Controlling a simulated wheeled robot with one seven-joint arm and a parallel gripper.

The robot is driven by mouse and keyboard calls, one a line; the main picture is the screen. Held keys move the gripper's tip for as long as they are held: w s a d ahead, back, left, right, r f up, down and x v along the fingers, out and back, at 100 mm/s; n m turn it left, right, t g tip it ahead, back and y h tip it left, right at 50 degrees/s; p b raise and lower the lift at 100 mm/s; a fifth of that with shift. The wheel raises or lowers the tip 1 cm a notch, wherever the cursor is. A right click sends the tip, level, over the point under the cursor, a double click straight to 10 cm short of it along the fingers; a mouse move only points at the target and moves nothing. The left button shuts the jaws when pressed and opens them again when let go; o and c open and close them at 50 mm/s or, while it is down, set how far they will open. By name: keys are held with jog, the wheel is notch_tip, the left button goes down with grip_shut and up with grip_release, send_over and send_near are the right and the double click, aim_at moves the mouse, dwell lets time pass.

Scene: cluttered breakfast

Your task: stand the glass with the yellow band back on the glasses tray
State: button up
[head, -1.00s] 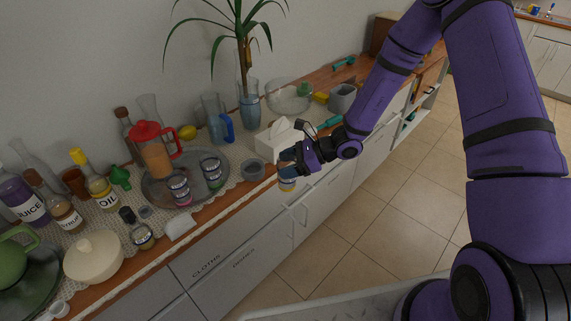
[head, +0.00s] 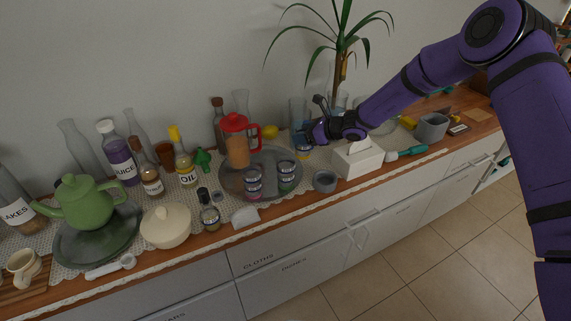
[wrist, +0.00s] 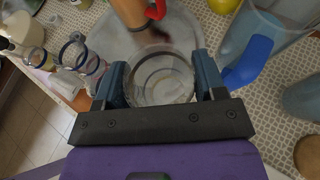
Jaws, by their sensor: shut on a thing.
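My gripper (head: 312,137) is shut on a clear glass (head: 304,153) with a yellow band and holds it out to the right of the glasses tray. In the wrist view, the glass (wrist: 160,78) sits between the two fingers, seen from above, and its band is not clear. The round grey glasses tray (head: 228,184) stands on the counter to the left of my gripper. Its rim area shows beyond the glass in the wrist view (wrist: 112,42).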

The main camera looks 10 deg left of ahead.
jog(key=w+a+r, duration=0.2)
jog(key=w+a, duration=0.1)
jog(key=a, duration=0.4)
jog(key=shift+m+t, duration=0.3)
jog(key=shift+t, duration=0.1)
jog(key=f, duration=0.9)
jog(key=shift+w+f, duration=0.15)
jog(key=shift+w, duration=0.05)
jog(key=shift+f, duration=0.1)
jog(key=o, duration=1)
jog(key=shift+d, duration=0.1)
jog(key=v, duration=1.2)
jog(key=shift+r, duration=0.25)
